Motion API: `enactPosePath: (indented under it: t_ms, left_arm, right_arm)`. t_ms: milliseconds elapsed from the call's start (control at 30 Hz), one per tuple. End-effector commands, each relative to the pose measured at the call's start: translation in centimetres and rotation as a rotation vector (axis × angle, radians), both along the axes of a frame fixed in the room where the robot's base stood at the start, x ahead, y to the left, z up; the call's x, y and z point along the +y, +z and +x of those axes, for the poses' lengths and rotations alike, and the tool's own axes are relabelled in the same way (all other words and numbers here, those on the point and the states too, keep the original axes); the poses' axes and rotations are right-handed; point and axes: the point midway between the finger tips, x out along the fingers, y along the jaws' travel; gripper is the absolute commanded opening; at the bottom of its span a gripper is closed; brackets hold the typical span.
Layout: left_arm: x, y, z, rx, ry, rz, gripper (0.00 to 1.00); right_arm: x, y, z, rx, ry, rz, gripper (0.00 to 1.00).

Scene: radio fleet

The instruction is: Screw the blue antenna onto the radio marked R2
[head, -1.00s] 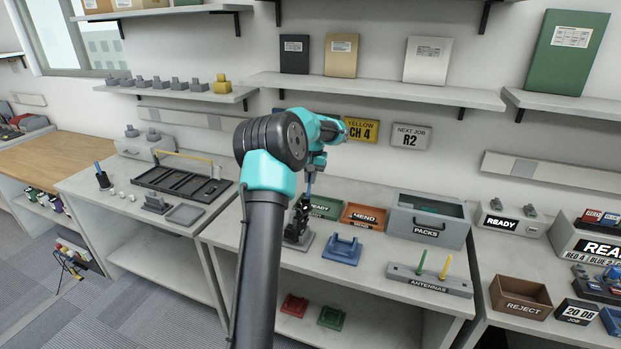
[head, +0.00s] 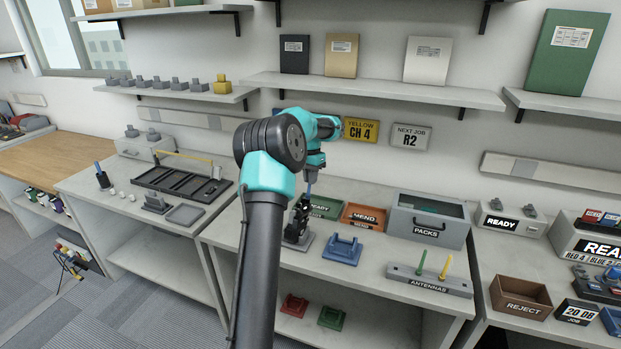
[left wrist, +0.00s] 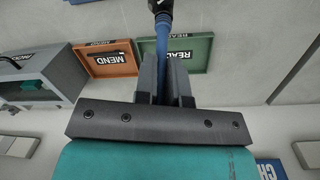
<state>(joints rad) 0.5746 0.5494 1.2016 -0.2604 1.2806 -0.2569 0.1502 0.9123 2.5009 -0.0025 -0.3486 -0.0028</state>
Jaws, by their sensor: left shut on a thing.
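My left gripper (head: 311,172) is above the bench, pointing down, and is shut on the blue antenna (head: 309,187). In the left wrist view the blue antenna (left wrist: 162,45) runs from between the fingers (left wrist: 165,88) to a dark piece, the top of the radio (left wrist: 160,8). The black radio (head: 299,215) stands upright in a grey cradle (head: 297,242), directly under the antenna. The antenna's lower end meets the radio's top; I cannot tell if it is threaded in. No R2 mark is legible on the radio, partly hidden by my arm. My right gripper is not in view.
Behind the radio are a green READY tray (head: 325,213) and an orange MEND tray (head: 375,215). To the right are an empty blue cradle (head: 342,251), a PACKS box (head: 428,234) and the ANTENNAS rack (head: 430,283) with green and yellow antennas.

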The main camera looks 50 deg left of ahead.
Motion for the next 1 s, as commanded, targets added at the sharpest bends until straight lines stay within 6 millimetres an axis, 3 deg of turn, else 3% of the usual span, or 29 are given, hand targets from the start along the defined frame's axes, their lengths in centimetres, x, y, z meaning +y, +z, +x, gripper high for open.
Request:
enactPosePath:
  t_ms: [167, 200, 500, 767, 1000]
  left_arm:
    - [0.0, 0.0, 0.0, -0.015, -0.128, -0.036, 0.00]
    - [0.0, 0.0, 0.0, -0.016, -0.131, -0.036, 0.13]
    - [0.0, 0.0, 0.0, -0.014, -0.127, -0.035, 0.40]
    - [0.0, 0.1, 0.0, -0.015, -0.127, -0.034, 0.40]
    - [0.3, 2.0, 0.1, -0.018, -0.126, -0.032, 0.40]
  right_arm:
    - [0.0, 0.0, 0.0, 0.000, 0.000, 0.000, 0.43]
    - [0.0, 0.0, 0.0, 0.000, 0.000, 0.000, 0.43]
    - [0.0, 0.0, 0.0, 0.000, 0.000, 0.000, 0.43]
    - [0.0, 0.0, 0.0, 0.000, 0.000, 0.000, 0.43]
    - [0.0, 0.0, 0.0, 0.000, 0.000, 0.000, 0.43]
